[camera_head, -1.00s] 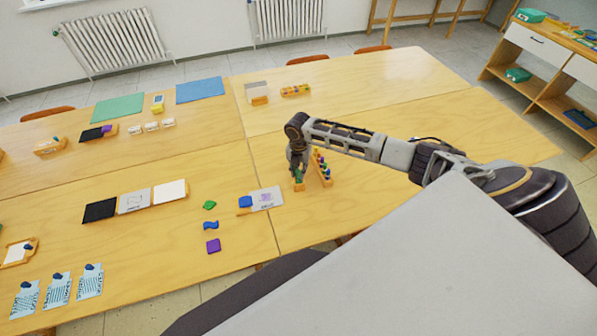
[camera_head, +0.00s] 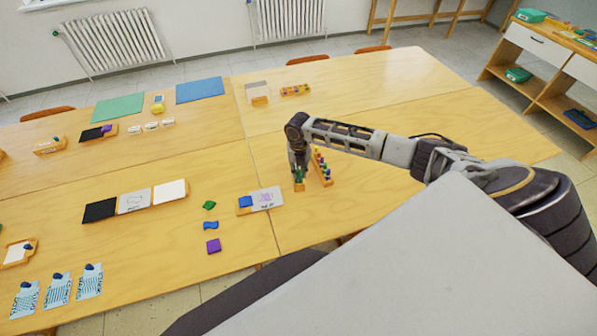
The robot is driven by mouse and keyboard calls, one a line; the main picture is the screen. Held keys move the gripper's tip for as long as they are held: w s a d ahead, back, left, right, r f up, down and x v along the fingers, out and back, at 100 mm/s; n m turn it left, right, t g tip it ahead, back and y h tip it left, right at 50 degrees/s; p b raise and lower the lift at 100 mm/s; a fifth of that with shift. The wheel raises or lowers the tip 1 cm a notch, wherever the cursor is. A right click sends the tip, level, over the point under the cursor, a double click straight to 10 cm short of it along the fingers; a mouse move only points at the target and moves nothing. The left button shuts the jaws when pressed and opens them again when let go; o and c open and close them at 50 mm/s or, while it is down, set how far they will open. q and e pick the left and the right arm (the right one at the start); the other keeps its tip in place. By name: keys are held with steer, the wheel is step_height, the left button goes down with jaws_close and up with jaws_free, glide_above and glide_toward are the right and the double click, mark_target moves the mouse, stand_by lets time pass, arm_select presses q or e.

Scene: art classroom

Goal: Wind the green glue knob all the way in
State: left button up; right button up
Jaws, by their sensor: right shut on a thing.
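The green glue knob (camera_head: 298,176) shows as a small green patch on a small orange-yellow holder (camera_head: 299,187) on the right part of the table. My right gripper (camera_head: 298,168) points down over it and is shut on the green knob, touching its top. The gripper hides most of the knob, so I cannot tell how far in it is wound. My left gripper is not in view.
A wooden rack (camera_head: 322,168) with several coloured knobs stands just right of the gripper. A card with a blue block (camera_head: 245,202) lies to the left. Green, blue and purple pieces (camera_head: 212,246) lie farther left. The table (camera_head: 390,200) is clear to the right.

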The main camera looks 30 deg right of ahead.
steer(key=shift+n, duration=3.3)
steer(key=o, duration=1.5)
steer(key=shift+o, duration=0.2)
steer(key=shift+m, duration=5.7)
